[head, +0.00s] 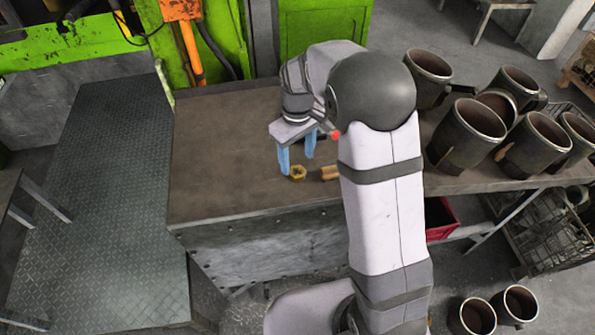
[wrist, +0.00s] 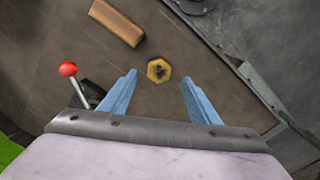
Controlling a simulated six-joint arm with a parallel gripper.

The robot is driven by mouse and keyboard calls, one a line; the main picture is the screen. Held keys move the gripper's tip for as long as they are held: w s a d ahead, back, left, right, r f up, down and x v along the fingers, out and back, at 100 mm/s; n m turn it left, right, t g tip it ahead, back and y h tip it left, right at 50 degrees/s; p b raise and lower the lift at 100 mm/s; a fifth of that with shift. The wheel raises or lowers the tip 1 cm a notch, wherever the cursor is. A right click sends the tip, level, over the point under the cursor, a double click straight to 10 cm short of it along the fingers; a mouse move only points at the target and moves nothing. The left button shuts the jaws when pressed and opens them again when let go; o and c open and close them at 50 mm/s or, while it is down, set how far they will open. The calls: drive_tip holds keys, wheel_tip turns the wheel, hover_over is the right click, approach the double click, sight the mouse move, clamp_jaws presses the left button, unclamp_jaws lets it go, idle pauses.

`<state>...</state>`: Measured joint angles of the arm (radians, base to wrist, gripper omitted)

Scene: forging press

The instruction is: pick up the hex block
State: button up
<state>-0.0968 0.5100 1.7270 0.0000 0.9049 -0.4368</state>
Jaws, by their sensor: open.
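The hex block (head: 298,173) is a small yellow-brass hexagonal piece with a dark centre, lying flat on the brown tabletop near its front edge. In the wrist view the hex block (wrist: 158,71) sits just ahead of the fingertips, about midway between them. My gripper (head: 296,164) is open and empty, with its two blue fingers pointing down. In the head view the fingers are beside and behind the block. In the wrist view my gripper (wrist: 159,76) has clear space on both sides of the block. I cannot tell the exact height of the fingertips above the table.
A tan wooden block (head: 329,173) lies right of the hex block, partly hidden by my arm; it also shows in the wrist view (wrist: 117,23). A red-knobbed lever (wrist: 68,69) stands near one finger. Several metal cylinders (head: 458,133) stand right. The table's left is clear.

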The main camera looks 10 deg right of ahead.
sight(298, 171)
drive_tip(key=shift+s+f+p, duration=0.1)
drive_tip(key=shift+f+p, duration=0.45)
drive_tip(key=shift+d+f+p, duration=0.1)
drive_tip(key=shift+f+p, duration=0.65)
drive_tip(key=shift+f, duration=1.3)
drive_tip(key=shift+c, duration=0.3)
drive_tip(key=c, duration=1.3)
drive_tip(key=shift+r, duration=0.1)
wheel_tip(298, 171, up, 10)
drive_tip(key=b, duration=0.3)
drive_tip(key=s+d+f+m, duration=0.1)
drive_tip(key=m, duration=0.1)
drive_tip(key=s+d+f+m, duration=0.1)
drive_tip(key=f+m, duration=0.1)
drive_tip(key=d+f+m, duration=0.1)
drive_tip(key=d+m, duration=0.1)
drive_tip(key=shift+s+f, duration=0.25)
drive_tip(key=shift+s, duration=0.15)
